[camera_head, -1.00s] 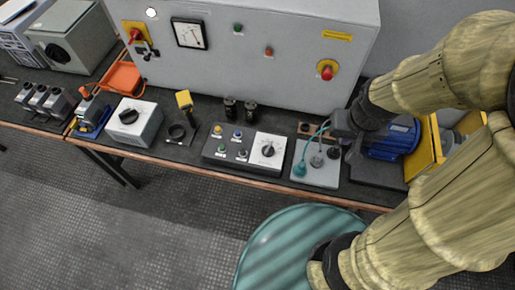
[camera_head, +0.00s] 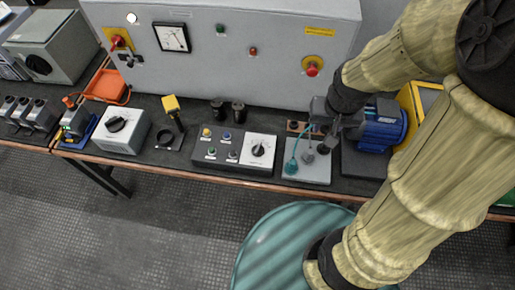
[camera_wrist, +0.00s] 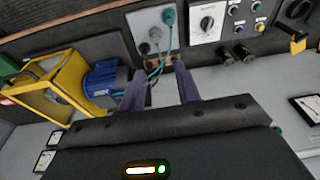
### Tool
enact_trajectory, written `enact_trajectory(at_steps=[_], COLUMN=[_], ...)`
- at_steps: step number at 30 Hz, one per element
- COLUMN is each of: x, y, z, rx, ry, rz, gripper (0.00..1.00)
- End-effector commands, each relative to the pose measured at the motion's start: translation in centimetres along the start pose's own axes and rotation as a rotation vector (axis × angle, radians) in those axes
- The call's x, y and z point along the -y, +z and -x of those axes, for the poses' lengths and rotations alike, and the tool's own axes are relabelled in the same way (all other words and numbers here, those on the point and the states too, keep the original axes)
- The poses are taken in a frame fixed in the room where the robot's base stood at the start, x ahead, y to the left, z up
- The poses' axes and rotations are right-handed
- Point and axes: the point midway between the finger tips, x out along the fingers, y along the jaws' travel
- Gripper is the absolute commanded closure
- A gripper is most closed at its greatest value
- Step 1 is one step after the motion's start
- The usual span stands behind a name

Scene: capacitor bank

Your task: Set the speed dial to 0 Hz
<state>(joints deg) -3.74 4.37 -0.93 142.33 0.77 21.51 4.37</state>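A black pointer knob on a white square plate, which looks like the speed dial (camera_head: 258,150), sits at the right end of a dark control box (camera_head: 205,161). The box also carries several coloured push buttons. In the wrist view the same dial (camera_wrist: 207,22) is at the top, right of centre, its pointer in plain sight but its scale too small to read. My gripper (camera_head: 322,125) is above the back of the grey socket plate, right of the dial and apart from it.
A grey socket plate (camera_head: 315,175) with a teal cable (camera_head: 294,160) lies right of the box. A blue motor (camera_head: 382,128) and yellow frame stand further right. Two black posts (camera_head: 238,112) stand behind the box. Another knobbed grey box (camera_head: 125,137) stands left. A large cabinet (camera_head: 200,70) backs the bench.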

Motion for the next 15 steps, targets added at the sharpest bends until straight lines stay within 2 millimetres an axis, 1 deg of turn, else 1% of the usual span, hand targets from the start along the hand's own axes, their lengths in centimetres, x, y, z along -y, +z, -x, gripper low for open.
enact_trajectory(at_steps=[1,5,8,9,11,15], x=[1.1,4.2,7.0,8.2,10.0,14.3], y=[-0.9,-3.4,-5.0,-5.6,-6.2,-7.2], z=[-1.6,-4.9,-7.7,-8.9,-10.8,-15.1], rx=[0.019,0.065,0.1,0.112,0.133,0.172], ry=[-0.005,-0.012,-0.009,-0.007,-0.001,0.021], rz=[-0.009,-0.062,-0.105,-0.122,-0.145,-0.197], gripper=[0.67,0.67,0.67,0.67,0.67,0.67])
